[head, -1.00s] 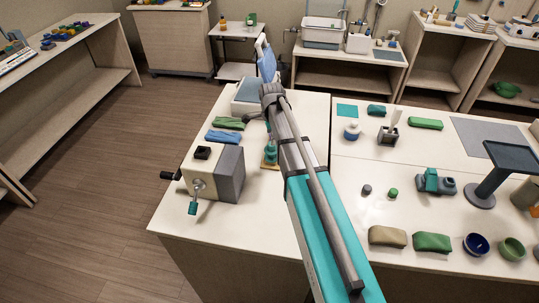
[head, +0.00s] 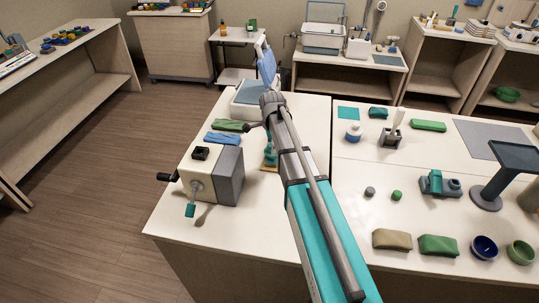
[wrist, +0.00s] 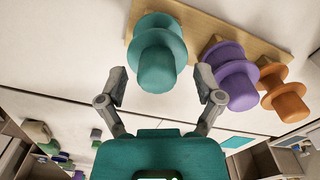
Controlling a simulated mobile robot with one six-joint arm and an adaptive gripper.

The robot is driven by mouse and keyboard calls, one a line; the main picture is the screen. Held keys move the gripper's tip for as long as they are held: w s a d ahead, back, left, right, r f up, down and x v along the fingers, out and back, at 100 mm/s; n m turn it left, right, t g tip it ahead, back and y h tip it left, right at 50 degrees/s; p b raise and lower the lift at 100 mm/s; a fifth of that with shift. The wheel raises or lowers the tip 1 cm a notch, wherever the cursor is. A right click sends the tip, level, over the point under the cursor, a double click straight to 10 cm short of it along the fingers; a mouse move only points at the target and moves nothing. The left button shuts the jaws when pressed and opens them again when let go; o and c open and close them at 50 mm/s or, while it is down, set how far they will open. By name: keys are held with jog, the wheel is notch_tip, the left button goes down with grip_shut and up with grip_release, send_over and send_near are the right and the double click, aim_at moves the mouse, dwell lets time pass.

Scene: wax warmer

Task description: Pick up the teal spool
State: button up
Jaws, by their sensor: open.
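The teal spool (wrist: 156,52) stands on a light wooden board (wrist: 197,38) in the wrist view, beside a purple spool (wrist: 231,75) and an orange spool (wrist: 284,90). My gripper (wrist: 161,84) is open and empty. Its two fingers lie left and right of the teal spool's near end, with space on both sides; the right finger appears close to the purple spool.
A cream and grey box with a crank (head: 212,176) stands left of the spools. Folded blue cloth (head: 223,138) and green cloth (head: 229,126) lie behind it. Right of my arm, the worktop holds a teal-and-grey device (head: 438,184), pouches and bowls (head: 485,247).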

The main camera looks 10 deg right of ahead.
grip_shut()
dwell(0.4)
jog(key=shift+r, duration=0.2)
notch_tip(320, 180, up, 2)
jog(key=shift+r+p, duration=0.1)
jog(key=shift+p, duration=1.1)
jog(key=s+d+r+p, duration=0.6)
jog(key=s+r+p, duration=0.4)
jog(key=s, duration=0.2)
jog(key=shift+s+d+r+p, duration=0.15)
jog(key=shift+d+r+p, duration=0.1)
jog(key=shift+d+p, duration=0.1)
